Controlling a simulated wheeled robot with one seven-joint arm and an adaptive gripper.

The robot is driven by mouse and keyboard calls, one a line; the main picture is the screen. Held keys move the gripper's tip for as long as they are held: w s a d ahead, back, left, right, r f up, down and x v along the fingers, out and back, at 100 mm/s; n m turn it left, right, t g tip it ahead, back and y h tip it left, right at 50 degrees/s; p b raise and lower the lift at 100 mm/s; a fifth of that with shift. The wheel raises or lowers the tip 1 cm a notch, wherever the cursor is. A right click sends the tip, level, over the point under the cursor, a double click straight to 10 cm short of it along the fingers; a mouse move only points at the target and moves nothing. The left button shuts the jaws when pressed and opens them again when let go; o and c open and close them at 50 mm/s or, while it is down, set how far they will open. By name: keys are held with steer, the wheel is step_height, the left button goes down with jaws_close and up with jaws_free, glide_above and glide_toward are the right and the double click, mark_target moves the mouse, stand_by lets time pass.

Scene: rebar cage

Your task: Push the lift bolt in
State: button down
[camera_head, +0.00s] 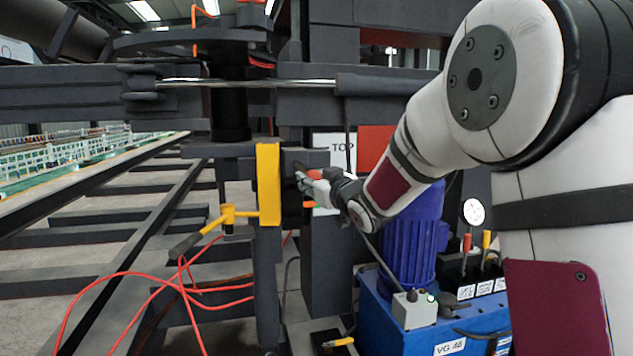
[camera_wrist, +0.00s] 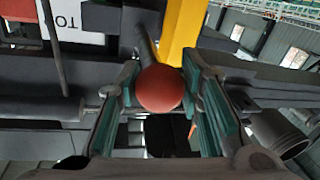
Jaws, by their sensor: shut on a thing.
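The lift bolt shows in the wrist view as a dark rod with a red ball knob (camera_wrist: 160,88) on its near end. The rod runs away from the knob to dark steel beside a yellow bar (camera_wrist: 183,30). My gripper (camera_wrist: 162,100) has its teal-padded fingers on either side of the knob and is shut on it. In the head view my gripper (camera_head: 309,177) is at the dark frame, just right of the yellow upright bar (camera_head: 268,185). A bit of red shows there between the fingers, and the fingers hide most of the knob. How deep the bolt sits cannot be told.
A yellow handle (camera_head: 228,214) sticks out left of the yellow bar. A white TOP sign (camera_head: 333,150) is behind my wrist. A blue pump unit (camera_head: 440,325) with a blue motor (camera_head: 412,235) stands below my arm. Red cables (camera_head: 130,280) hang at lower left.

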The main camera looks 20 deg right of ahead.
steer(key=shift+r, duration=0.1)
steer(key=c, duration=1.1)
jaws_free()
steer(key=shift+w, duration=0.15)
steer(key=s+d, duration=0.2)
steer(key=s, duration=0.9)
steer(key=shift+s+d, duration=0.15)
steer(key=shift+s, duration=0.25)
